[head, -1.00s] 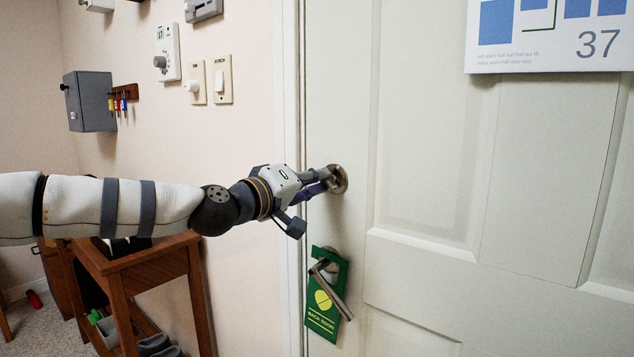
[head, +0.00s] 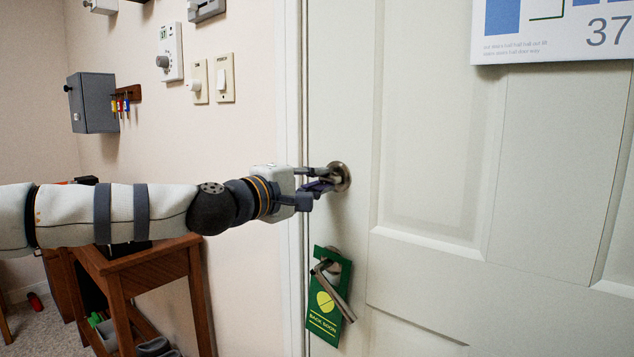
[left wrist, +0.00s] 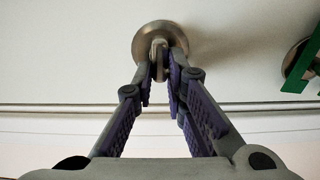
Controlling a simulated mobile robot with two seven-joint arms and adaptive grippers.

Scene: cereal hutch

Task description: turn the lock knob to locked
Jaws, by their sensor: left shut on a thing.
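The lock knob (head: 340,177) is a round metal rose with a thumb-turn on the white door (head: 430,150), above the lever handle. In the left wrist view the thumb-turn (left wrist: 159,50) stands out from the round plate (left wrist: 178,36). My left gripper (head: 328,180) is at the knob, its fingers shut on the thumb-turn. In the left wrist view the purple-padded fingertips (left wrist: 160,72) lie on either side of it. The fingers hide part of the turn in the head view. My right gripper is not in view.
Below the knob, a green hanger (head: 327,300) hangs on the lever handle (head: 335,287). Switches (head: 225,78), a dial (head: 169,52) and a grey box (head: 91,102) are on the wall at left. A wooden table (head: 150,265) stands beneath my arm.

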